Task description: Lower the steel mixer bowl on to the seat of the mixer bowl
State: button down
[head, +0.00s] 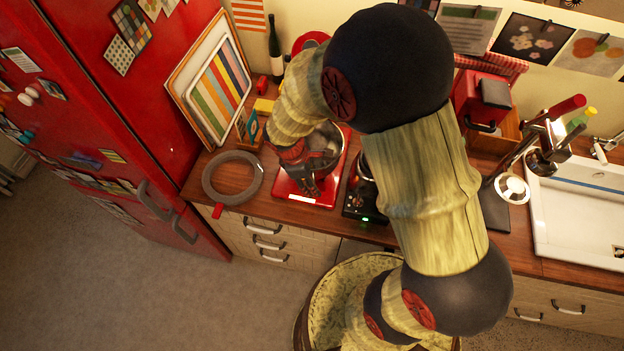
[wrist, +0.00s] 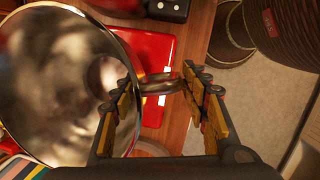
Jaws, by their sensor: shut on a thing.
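The steel mixer bowl (head: 325,145) is in the head view at the counter, partly hidden by my arm and gripper. In the wrist view the shiny bowl (wrist: 60,75) fills the left side, its open mouth facing the camera. My gripper (head: 303,172) is shut on the bowl's handle; in the wrist view the handle (wrist: 160,84) lies between the fingers (wrist: 165,90). The red mixer base (head: 322,190) is below the bowl, and its red surface (wrist: 152,60) shows beside the bowl in the wrist view. The bowl hides the seat, so I cannot tell whether they touch.
A grey ring with a red tab (head: 208,190) lies on the counter to the left. A small black device with a green light (head: 365,200) stands close on the right. Striped trays (head: 222,85) lean at the back left, beside the red fridge (head: 110,120).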

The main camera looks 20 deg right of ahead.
jog(key=shift+f+b, duration=0.7)
jog(key=shift+f, duration=0.35)
dwell(2.0)
jog(key=shift+s+f, duration=0.1)
jog(key=shift+f, duration=0.1)
dwell(0.6)
jog(key=c, duration=1)
grip_release()
jog(key=shift+o, duration=0.5)
jog(key=v, duration=1.2)
